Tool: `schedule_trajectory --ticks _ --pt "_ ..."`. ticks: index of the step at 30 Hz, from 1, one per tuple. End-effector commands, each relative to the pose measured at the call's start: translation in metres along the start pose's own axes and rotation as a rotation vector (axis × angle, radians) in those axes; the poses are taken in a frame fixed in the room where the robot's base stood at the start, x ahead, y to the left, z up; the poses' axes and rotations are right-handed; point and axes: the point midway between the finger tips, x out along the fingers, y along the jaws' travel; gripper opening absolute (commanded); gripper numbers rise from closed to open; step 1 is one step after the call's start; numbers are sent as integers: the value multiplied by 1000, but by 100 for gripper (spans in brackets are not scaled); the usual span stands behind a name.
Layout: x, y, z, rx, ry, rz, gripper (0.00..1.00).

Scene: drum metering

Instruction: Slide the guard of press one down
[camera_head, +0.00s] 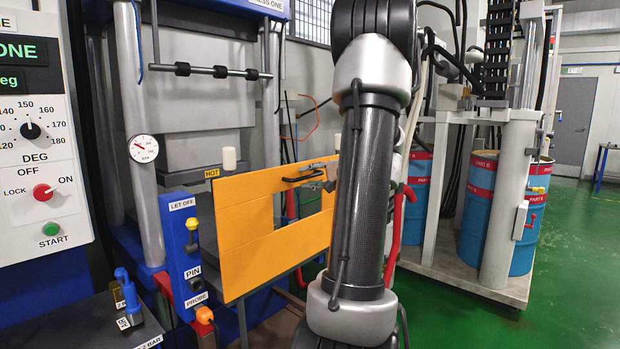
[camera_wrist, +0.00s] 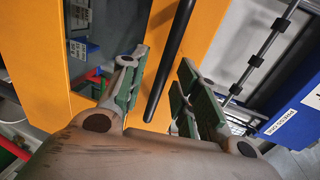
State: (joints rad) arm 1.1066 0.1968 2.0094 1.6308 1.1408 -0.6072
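The orange guard (camera_head: 255,225) of press one (camera_head: 200,90) is a framed panel in front of the press, with the machine's lower part visible behind and below it. A dark bar handle (camera_head: 300,179) is near its upper right part. My gripper (camera_head: 318,172) is at this handle, partly hidden by my arm. In the wrist view the guard (camera_wrist: 105,25) fills the upper middle, and the black handle (camera_wrist: 170,55) runs between the two green-padded fingers of my gripper (camera_wrist: 160,92). The fingers are spread, with a gap beside the handle; neither visibly grips it.
A blue post (camera_head: 185,250) labelled LET OFF and PIN stands left of the guard. A control panel (camera_head: 40,130) is at the far left. Blue-and-red drums (camera_head: 480,210) stand on a platform at the right. The green floor (camera_head: 575,260) is clear at the far right.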

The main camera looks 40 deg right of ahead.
Motion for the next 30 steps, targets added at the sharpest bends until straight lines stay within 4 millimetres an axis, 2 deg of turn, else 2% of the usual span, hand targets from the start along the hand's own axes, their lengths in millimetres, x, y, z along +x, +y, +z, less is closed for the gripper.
schedule_trajectory --ticks 3,10,11,15,16,25,30 --pt "6 0 0 0 0 1 32" --pt "7 0 0 1 1 1 32" --pt "7 0 0 1 1 1 28" --pt "7 0 0 1 1 1 2" --pt "7 0 0 1 1 1 0" --pt "7 2 0 2 1 1 0" --pt "10 18 0 6 0 3 0"
